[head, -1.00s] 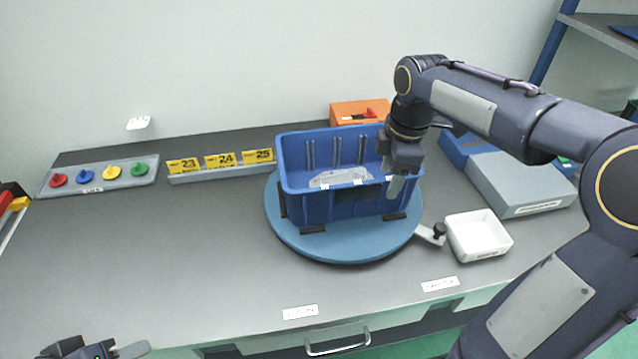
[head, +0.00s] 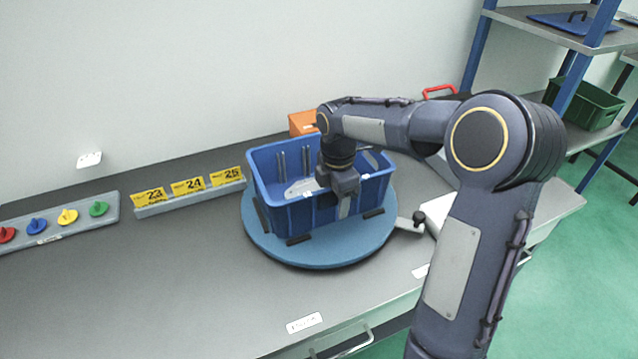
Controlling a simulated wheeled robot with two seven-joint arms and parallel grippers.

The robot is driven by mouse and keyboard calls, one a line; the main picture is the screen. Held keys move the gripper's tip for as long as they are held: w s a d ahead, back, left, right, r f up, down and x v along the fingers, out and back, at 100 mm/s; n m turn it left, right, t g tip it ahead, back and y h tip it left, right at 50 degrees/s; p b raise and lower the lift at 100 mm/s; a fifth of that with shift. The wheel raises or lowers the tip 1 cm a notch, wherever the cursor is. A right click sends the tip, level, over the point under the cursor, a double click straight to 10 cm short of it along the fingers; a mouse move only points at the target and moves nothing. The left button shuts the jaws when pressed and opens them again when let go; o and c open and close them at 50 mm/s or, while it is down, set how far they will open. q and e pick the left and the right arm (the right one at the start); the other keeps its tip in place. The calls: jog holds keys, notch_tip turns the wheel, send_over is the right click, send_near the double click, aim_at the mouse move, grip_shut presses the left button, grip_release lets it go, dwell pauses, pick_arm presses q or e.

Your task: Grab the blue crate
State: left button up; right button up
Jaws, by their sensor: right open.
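The blue crate (head: 291,219) stands upright on a round blue turntable (head: 300,256) on the grey bench. Clear, pale material shows inside the crate, partly hidden by my right gripper. My right gripper (head: 344,207) is open and points down at the crate's near long wall, right of its middle. One pale finger shows in front of that wall. The other finger is hidden, so I cannot tell whether the jaws straddle the rim or touch it. My left gripper is out of view.
A rail with yellow number cards (head: 190,190) and a panel of coloured knobs (head: 60,226) lie left of the turntable. An orange box (head: 302,123) stands behind. My right arm hides much of the bench's right side. The front left of the bench is clear.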

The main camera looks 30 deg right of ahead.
jog(key=shift+f, duration=0.6)
grip_shut()
jog(key=shift+r, duration=0.15)
jog(key=shift+r, duration=0.1)
